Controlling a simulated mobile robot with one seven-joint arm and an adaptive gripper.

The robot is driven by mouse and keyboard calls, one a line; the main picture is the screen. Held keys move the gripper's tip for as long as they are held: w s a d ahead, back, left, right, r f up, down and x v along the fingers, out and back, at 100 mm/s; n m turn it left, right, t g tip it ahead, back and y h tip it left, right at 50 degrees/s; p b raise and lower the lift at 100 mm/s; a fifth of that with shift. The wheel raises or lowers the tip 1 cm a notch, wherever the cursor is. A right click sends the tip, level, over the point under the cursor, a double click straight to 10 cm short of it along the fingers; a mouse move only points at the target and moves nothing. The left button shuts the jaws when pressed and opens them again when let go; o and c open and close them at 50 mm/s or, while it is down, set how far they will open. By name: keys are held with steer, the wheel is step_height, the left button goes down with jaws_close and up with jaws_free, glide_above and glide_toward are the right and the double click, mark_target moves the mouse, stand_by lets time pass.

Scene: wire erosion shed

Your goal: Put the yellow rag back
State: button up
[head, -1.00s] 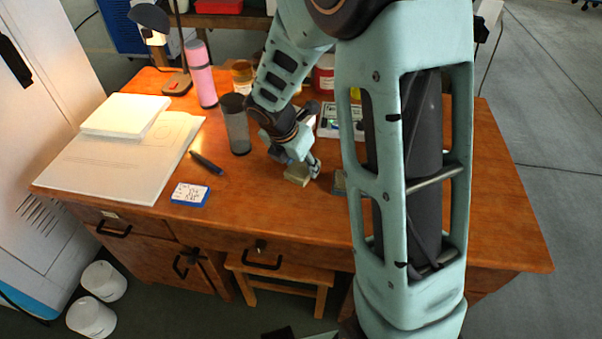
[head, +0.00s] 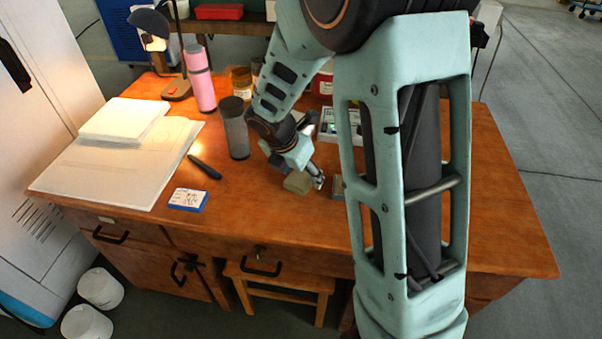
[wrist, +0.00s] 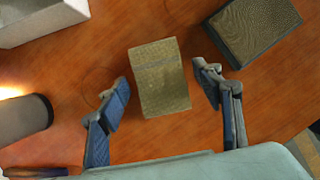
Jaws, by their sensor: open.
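The yellow rag (head: 297,183) is a folded, khaki-yellow block on the wooden desk, right of the grey cup. In the wrist view the rag (wrist: 160,85) lies between my two fingers, with a gap visible on each side. My gripper (wrist: 161,81) is open, its blue-padded fingers spread and not touching the rag in this view. In the head view my gripper (head: 308,178) is tilted down close over the rag, and one finger shows at its right side. The other finger is hard to make out there.
A dark-topped block (wrist: 253,28) sits close to the right finger. A white tray (wrist: 40,22) stands behind the rag. A grey cup (head: 235,128), pen (head: 205,167), blue-edged box (head: 188,200), papers (head: 110,160) and pink bottle (head: 200,78) are leftward. The desk's front right is clear.

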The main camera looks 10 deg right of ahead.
steer(key=p+v, duration=0.3)
steer(key=v, duration=0.9)
steer(key=shift+r, duration=0.1)
